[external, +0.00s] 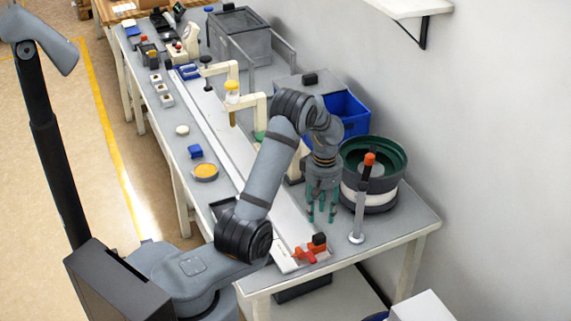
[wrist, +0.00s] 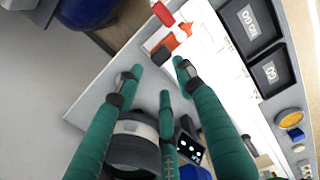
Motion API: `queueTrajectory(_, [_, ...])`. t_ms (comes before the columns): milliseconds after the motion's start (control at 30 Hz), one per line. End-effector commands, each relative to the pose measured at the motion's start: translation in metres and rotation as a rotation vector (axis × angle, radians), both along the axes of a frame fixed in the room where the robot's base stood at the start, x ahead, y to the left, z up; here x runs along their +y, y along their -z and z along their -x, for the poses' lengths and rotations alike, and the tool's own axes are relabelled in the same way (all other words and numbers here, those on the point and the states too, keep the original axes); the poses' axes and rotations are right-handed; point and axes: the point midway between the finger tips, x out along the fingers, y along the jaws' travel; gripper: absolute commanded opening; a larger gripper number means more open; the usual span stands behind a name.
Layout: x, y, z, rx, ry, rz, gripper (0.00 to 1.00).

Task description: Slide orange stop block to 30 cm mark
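The orange stop block (external: 303,254) sits at the near end of the long pale track (external: 222,125) on the bench, with red and black parts beside it. In the wrist view the orange block (wrist: 171,43) lies beyond my fingertips, with a red piece to its upper left and a dark piece to its lower left. My gripper (external: 322,214) points down above the bench, behind the block and apart from it. Its three green fingers are spread and empty in the wrist view (wrist: 158,82). I cannot read any scale mark, so the 30 cm mark is not identifiable.
The bowl feeder (external: 355,193) and an orange-topped post (external: 358,222) stand right of my gripper. Cream brackets (external: 255,103) overhang the track farther back. Black trays (wrist: 252,50), a yellow dish (external: 205,171) and a blue block (external: 195,151) lie along the track's other side.

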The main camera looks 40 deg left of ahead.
Motion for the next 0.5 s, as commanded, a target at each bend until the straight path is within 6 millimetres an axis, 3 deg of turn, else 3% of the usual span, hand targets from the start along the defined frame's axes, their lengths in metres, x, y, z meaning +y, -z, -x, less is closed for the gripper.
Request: queueTrajectory(500, [0.0, 0.083, 0.002, 0.004, 0.001, 0.001, 0.38])
